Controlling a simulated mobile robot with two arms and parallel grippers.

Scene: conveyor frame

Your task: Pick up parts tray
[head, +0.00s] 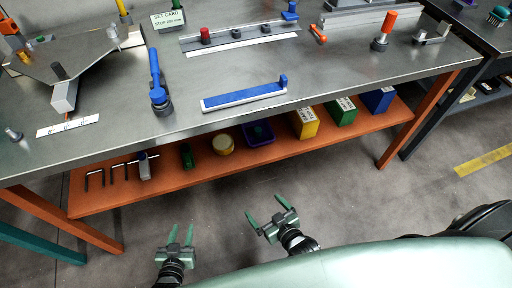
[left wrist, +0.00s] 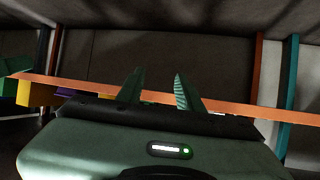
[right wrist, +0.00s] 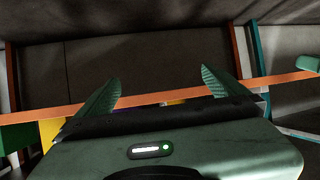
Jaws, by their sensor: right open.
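The likely parts tray is a small purple tray (head: 247,142) on the orange lower shelf, with a dark green item in it. A purple edge (left wrist: 64,92) shows in the left wrist view. My left gripper (head: 181,229) is open and empty, in front of the shelf and left of the tray. My right gripper (head: 265,208) is open wider and empty, in front of the shelf, roughly below the tray in the picture. Neither touches anything.
The orange shelf (head: 290,150) also holds a yellow round container (head: 222,145), a green item (head: 187,156), hex keys (head: 112,172) and yellow, green and blue bins (head: 304,124). The steel worktop (head: 335,80) overhangs it. Floor between grippers and shelf is clear.

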